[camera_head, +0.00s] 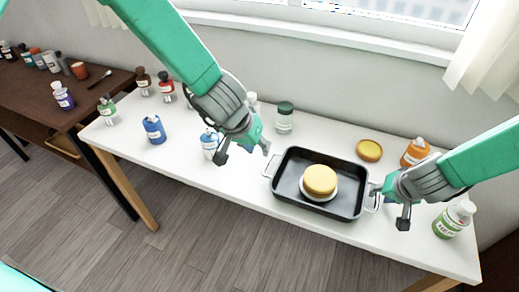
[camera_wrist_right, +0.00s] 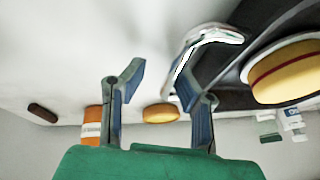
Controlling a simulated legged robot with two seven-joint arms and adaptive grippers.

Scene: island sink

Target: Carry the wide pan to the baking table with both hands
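The wide pan (camera_head: 288,183) is a black rectangular pan with pale side handles, flat on the white table (camera_head: 250,190). A yellow round item (camera_head: 320,179) on a white base sits inside it. My left gripper (camera_head: 244,153) is open, above and left of the pan's left handle (camera_head: 268,167), apart from it. My right gripper (camera_head: 389,206) is open at the pan's right end. In the right wrist view, its spread fingers (camera_wrist_right: 163,92) are close to the pan's right handle (camera_wrist_right: 215,37), which lies by the right-hand fingertip; contact is unclear.
Several bottles stand along the white table, including a blue one (camera_head: 154,129) and a green-white one (camera_head: 454,219). A yellow disc (camera_head: 369,150) and an orange bottle (camera_head: 415,152) are behind the pan.

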